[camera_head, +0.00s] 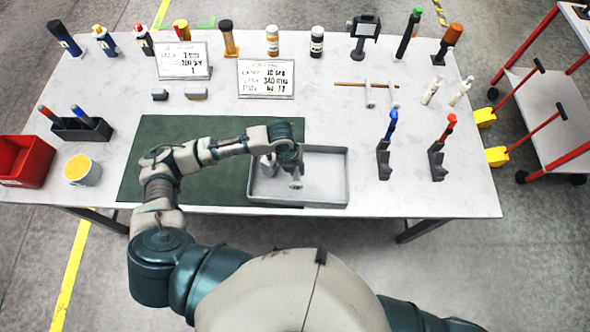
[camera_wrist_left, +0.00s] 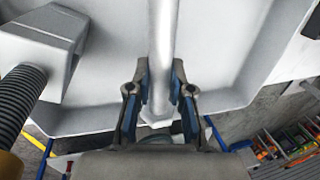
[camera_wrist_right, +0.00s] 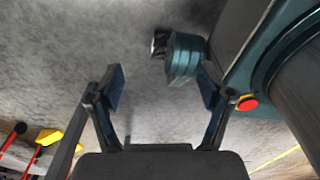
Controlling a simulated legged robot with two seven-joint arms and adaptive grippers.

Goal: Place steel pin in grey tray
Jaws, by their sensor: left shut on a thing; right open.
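The grey tray (camera_head: 347,180) lies at the front middle of the table, beside and partly over the green mat. My left gripper (camera_head: 297,172) is over the inside of the tray. In the left wrist view the left gripper (camera_wrist_left: 160,95) is shut on the steel pin (camera_wrist_left: 161,50), a pale smooth rod running between the two fingers. Whether the pin touches the tray floor I cannot tell. My right gripper (camera_wrist_right: 160,90) shows in the right wrist view, open and empty above the grey floor, away from the table.
A grey block (camera_wrist_left: 48,38) is left of the pin in the left wrist view. The green mat (camera_head: 150,155) is mostly bare. Blue (camera_head: 385,150) and red (camera_head: 440,150) handled tools stand right of the tray. Sign boards (camera_head: 265,78), bottles and a red bin (camera_head: 22,160) stand around the edges.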

